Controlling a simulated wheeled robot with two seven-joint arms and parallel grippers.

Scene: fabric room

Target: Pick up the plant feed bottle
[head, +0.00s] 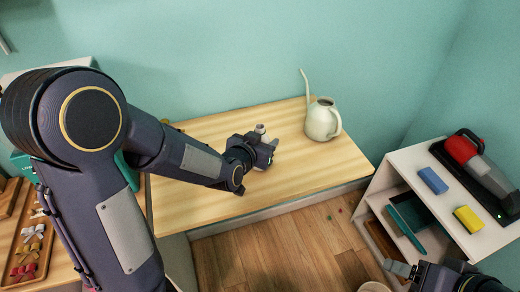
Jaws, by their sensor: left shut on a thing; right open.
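The plant feed bottle (260,129) shows only as a small pale top above my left gripper, over the wooden table. The gripper hides the rest of it. My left gripper (266,148) is shut on the bottle near the middle of the table. I cannot tell whether the bottle touches the tabletop. My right gripper (398,268) is open and empty at the bottom right, in front of the white shelf unit.
A cream watering can (322,120) stands on the wooden table (310,165), right of my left gripper. A white shelf unit (405,160) holds a blue sponge (433,180), a yellow sponge (468,219) and a red-and-grey handheld vacuum (475,165). A tray of bows (30,245) lies left.

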